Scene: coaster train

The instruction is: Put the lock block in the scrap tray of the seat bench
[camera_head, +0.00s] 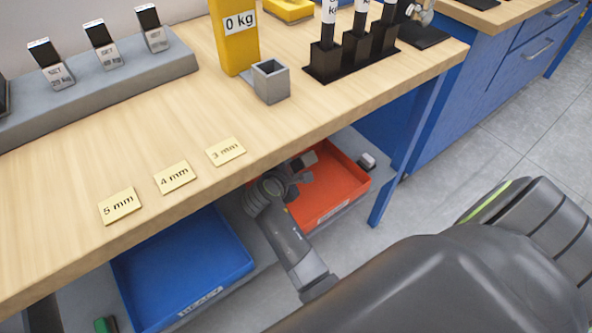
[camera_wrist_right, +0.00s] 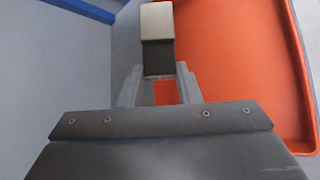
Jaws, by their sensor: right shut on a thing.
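My right gripper (camera_head: 300,170) reaches under the bench top to the left part of the red-orange tray (camera_head: 345,175). In the right wrist view the gripper (camera_wrist_right: 159,82) is shut on a block (camera_wrist_right: 157,24) with a pale top and a dark lower part, which appears to be the lock block. The block shows over the tray's left edge, with the red tray floor (camera_wrist_right: 240,70) to its right; its height above the tray cannot be told. The label on the tray's front is too small to read. My left gripper is not in view.
A blue tray (camera_head: 185,265) labelled READY stands left of the red one on the lower shelf. A small grey piece (camera_head: 367,161) lies beyond the red tray. The bench top (camera_head: 130,150) overhangs both trays; a blue leg (camera_head: 400,155) stands at the right.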

